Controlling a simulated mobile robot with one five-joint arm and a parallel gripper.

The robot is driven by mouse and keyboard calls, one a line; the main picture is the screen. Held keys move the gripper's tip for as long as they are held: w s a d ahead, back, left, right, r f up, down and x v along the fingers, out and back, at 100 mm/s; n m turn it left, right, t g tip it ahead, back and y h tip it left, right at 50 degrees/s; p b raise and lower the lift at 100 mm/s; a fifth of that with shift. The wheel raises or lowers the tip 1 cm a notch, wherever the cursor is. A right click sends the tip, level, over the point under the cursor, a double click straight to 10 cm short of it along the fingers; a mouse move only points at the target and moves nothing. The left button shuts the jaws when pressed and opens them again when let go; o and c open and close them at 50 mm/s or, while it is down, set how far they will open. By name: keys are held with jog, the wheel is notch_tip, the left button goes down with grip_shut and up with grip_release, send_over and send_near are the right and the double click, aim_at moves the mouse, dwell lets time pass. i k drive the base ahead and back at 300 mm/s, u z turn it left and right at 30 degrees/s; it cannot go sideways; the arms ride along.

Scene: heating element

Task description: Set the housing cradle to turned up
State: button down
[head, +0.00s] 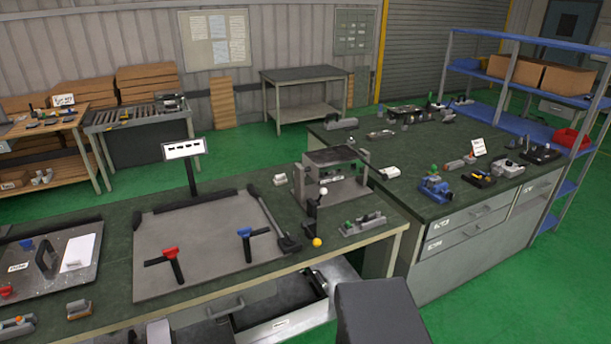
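A grey metal fixture (336,182) with upright sides and a top plate stands at the back right of the near green-topped bench. It may be the housing cradle, but I cannot tell for sure at this distance, nor which way any cradle part is turned. A lever with a light round knob (323,192) stands at its front left, and a yellow ball knob (317,242) is at the bench's front edge. My gripper is not in view; only a dark grey part, probably mine, shows at the bottom.
A grey plate (205,262) with a red T-handle (171,256) and a blue T-handle (246,238) lies left of the fixture. A small clamp-like device (362,224) sits to its right. An open drawer (280,318) juts out below. A second bench (400,160) holds several tools.

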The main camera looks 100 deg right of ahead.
aim_at(345, 168)
jog(key=u, duration=0.25)
jog(key=k, duration=2.25)
jog(key=z, duration=1.5)
jog(key=i, duration=1.5)
